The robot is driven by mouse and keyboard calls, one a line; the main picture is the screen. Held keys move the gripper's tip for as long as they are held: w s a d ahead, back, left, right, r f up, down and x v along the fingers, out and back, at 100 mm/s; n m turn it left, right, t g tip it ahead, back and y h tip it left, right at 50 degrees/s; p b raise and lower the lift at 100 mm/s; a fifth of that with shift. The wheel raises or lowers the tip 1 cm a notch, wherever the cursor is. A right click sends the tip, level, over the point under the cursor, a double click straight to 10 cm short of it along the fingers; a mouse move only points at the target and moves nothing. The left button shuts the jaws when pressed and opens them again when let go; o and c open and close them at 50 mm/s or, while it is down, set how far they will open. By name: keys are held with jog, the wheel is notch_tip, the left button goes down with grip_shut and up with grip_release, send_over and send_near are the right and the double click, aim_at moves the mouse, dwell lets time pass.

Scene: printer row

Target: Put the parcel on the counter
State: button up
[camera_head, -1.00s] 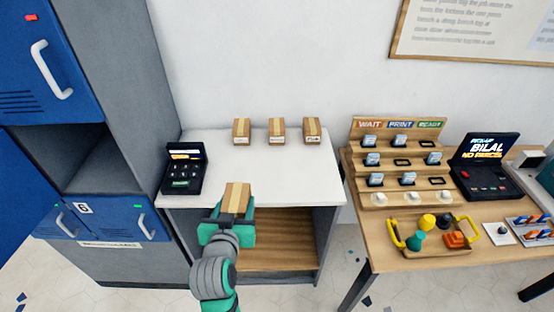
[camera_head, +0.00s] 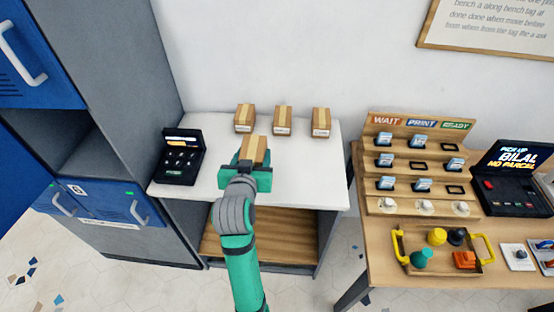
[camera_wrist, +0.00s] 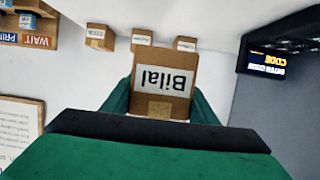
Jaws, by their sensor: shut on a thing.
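My gripper (camera_head: 251,170) is shut on a brown parcel (camera_head: 255,150) and holds it over the front part of the white counter (camera_head: 310,178). In the wrist view the held parcel (camera_wrist: 161,85) sits between the green fingers, and its white label reads "Bilal", upside down. I cannot tell whether its underside touches the counter. Several other small parcels stand in a row along the counter's back: a left one (camera_head: 244,118), a middle one (camera_head: 283,119) and a right one (camera_head: 321,122).
A black keypad terminal (camera_head: 180,157) stands at the counter's left end, beside blue and grey lockers (camera_head: 110,202). A wooden table to the right holds a slotted rack (camera_head: 414,165), a tray with yellow handles (camera_head: 440,262) and a black screen unit (camera_head: 515,178). The counter's right part is clear.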

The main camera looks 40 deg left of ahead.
jog(key=w, duration=0.1)
jog(key=w+f, duration=0.1)
jog(key=w, duration=0.2)
jog(key=shift+d+f, duration=0.25)
jog(key=shift+f, duration=0.05)
jog(key=w+f, duration=0.4)
jog(key=f, duration=0.1)
jog(key=shift+w+d+f, duration=0.2)
jog(key=shift+d, duration=0.1)
jog(key=shift+w+f, duration=0.15)
jog(key=shift+f, duration=0.8)
jog(key=shift+w+f, duration=0.1)
jog(key=shift+f, duration=0.8)
jog(key=o, duration=1.2)
jog(key=shift+f, duration=0.15)
jog(key=v, duration=1.2)
jog(key=shift+d, duration=0.1)
